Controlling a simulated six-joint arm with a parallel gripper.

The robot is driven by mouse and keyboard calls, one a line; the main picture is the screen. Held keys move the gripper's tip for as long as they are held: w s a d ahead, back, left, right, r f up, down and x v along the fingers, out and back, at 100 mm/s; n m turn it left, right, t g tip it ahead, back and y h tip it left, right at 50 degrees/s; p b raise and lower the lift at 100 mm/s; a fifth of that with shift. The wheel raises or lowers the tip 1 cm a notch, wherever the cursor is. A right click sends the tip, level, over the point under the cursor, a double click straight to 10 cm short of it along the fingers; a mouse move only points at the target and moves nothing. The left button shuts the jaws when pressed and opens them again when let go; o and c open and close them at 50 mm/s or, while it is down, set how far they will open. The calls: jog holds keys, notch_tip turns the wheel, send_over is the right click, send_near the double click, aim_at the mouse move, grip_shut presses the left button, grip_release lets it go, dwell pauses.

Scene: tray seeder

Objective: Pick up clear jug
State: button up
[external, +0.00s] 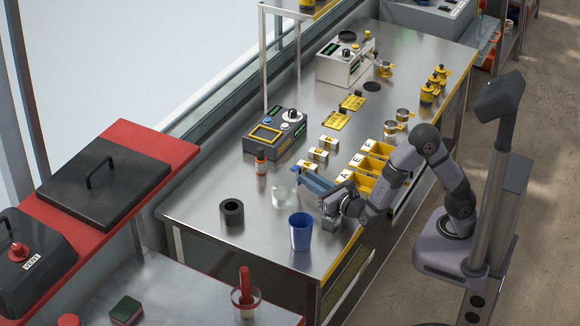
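The clear jug (283,196) stands upright on the steel table, left of the blue cup (301,232). It is see-through and its outline is faint. My gripper (303,184) has blue fingers and reaches in from the right, low over the table. Its fingertips are right beside the jug's right side in the picture. I cannot tell whether they touch it or how wide the fingers are apart.
A dark ring-shaped roll (231,211) is at the front left, and a small orange-capped bottle (260,162) stands behind the jug. Yellow lettered bins (362,185) lie close behind my arm. A grey control box (275,137) is at the back left.

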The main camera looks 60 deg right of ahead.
jog(key=shift+x, duration=1.5)
jog(key=shift+r, duration=0.15)
grip_shut()
jog(key=shift+r, duration=0.25)
notch_tip(320, 180, up, 9)
jog(key=p, duration=0.1)
jog(key=shift+r, duration=0.2)
jog(key=shift+r, duration=0.1)
